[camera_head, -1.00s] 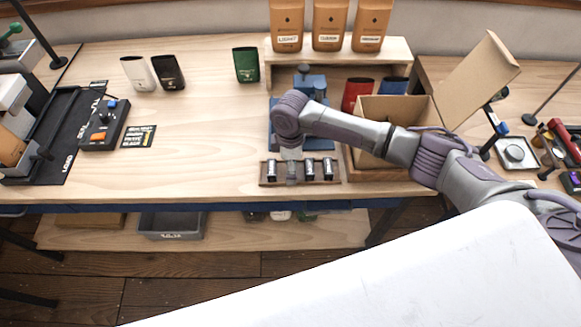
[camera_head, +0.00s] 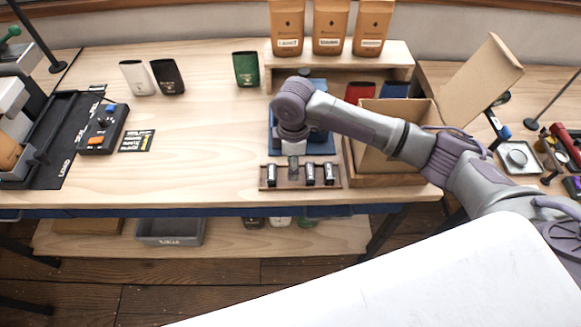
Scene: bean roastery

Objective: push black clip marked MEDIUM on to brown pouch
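A wooden rack (camera_head: 301,184) near the table's front edge holds several small dark clips with pale fronts, including one at its right end (camera_head: 329,174). Their lettering is too small to read, so I cannot tell which is marked MEDIUM. My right gripper (camera_head: 293,162) points down over the second clip from the left; the arm hides most of it, and I cannot tell whether its fingers are open or shut. A brown pouch-like thing (camera_head: 9,152) is partly visible at the left edge, by the machine. My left gripper is not in view.
Labelled brown bags (camera_head: 331,28) stand on a wooden shelf. White (camera_head: 137,79), black (camera_head: 168,77) and green (camera_head: 246,69) pouches stand at the back. An open cardboard box (camera_head: 383,150) is right of the rack.

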